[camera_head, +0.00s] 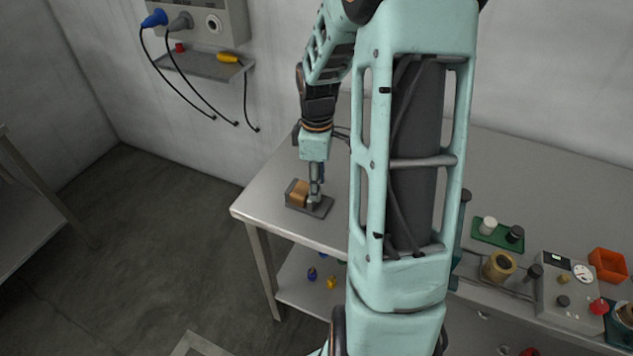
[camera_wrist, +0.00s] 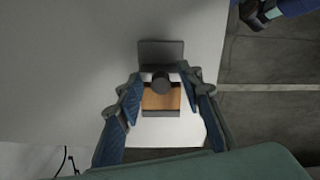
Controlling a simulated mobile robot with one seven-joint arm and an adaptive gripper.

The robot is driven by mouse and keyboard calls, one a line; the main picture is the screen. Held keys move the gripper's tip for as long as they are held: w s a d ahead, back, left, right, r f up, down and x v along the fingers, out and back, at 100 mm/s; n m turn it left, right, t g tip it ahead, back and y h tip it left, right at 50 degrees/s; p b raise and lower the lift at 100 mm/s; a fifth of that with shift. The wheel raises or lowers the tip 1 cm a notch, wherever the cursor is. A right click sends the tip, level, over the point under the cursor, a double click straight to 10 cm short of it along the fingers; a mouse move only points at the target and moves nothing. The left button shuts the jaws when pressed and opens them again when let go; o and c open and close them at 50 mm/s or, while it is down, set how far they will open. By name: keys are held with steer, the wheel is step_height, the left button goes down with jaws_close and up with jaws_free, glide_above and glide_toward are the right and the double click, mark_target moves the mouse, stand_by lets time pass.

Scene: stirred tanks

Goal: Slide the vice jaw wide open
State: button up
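The vice (camera_head: 322,210) is a small dark grey fixture on the near left corner of the bench, with a tan wooden block (camera_head: 299,192) at its left side. In the wrist view the vice's grey plate (camera_wrist: 160,50) lies above a round dark knob (camera_wrist: 161,83), and the tan block (camera_wrist: 161,104) shows just below the knob. My gripper (camera_head: 315,196) points down over the vice. In the wrist view its blue-padded fingers (camera_wrist: 161,90) are apart, one on each side of the knob and block. Whether they touch anything is not clear.
The grey bench (camera_head: 268,207) ends close to the vice's left and front. A green tray (camera_head: 497,234) with a white and a black piece, a control box (camera_head: 568,290) and an orange bin (camera_head: 607,265) stand at the right. A wall shelf (camera_head: 205,66) hangs at the back left.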

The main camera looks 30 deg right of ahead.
step_height(320, 180, up, 12)
stand_by(0.6)
